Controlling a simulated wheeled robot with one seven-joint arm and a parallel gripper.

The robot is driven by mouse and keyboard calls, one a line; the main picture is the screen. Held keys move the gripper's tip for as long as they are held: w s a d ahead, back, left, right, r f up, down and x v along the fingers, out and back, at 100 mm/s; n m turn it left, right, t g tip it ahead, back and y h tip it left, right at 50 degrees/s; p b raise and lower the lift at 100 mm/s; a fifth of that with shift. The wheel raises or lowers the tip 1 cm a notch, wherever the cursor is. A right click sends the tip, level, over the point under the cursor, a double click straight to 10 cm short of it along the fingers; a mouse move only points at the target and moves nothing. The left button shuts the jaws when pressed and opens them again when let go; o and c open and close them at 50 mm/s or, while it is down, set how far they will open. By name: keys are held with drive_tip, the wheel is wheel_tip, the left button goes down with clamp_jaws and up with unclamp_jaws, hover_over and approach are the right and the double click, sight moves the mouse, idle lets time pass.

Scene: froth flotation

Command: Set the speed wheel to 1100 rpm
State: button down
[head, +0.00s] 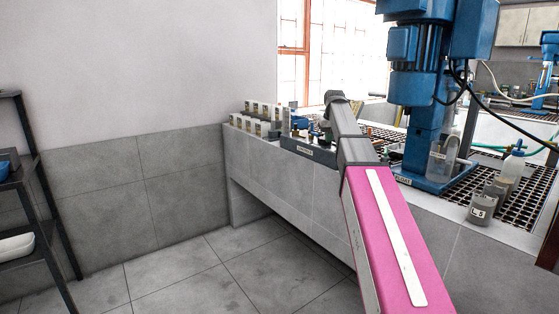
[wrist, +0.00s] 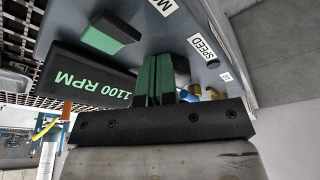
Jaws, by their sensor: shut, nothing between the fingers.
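In the wrist view a black display (wrist: 92,78) shows "1100 RPM" in green digits, tilted in the picture. It is on a grey control panel (wrist: 150,45) with a white SPEED label (wrist: 203,48). My gripper (wrist: 160,78) is shut and empty, its green-and-black fingers close together against the view of the panel, beside the display and below the label. I cannot tell whether the fingers touch anything. The speed wheel is not clearly visible; the fingers hide part of the panel. In the head view my arm hides the gripper.
The wrist view also shows a green-topped black block (wrist: 110,36) on the panel. In the head view a blue flotation machine (head: 425,130) stands on the bench right of my arm, near a grey cup (head: 480,208). A dark shelf (head: 40,190) stands left; the floor between is clear.

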drive_tip(key=shift+s+a+f, duration=0.2)
drive_tip(key=shift+a+f, duration=0.25)
drive_tip(key=shift+f, duration=0.05)
drive_tip(key=shift+s, duration=0.4)
drive_tip(key=shift+w+d+r, duration=0.1)
drive_tip(key=shift+w+r, duration=0.05)
drive_tip(key=shift+r, duration=1.45)
drive_tip(key=shift+w+d+r, duration=0.1)
drive_tip(key=shift+r, duration=1.5)
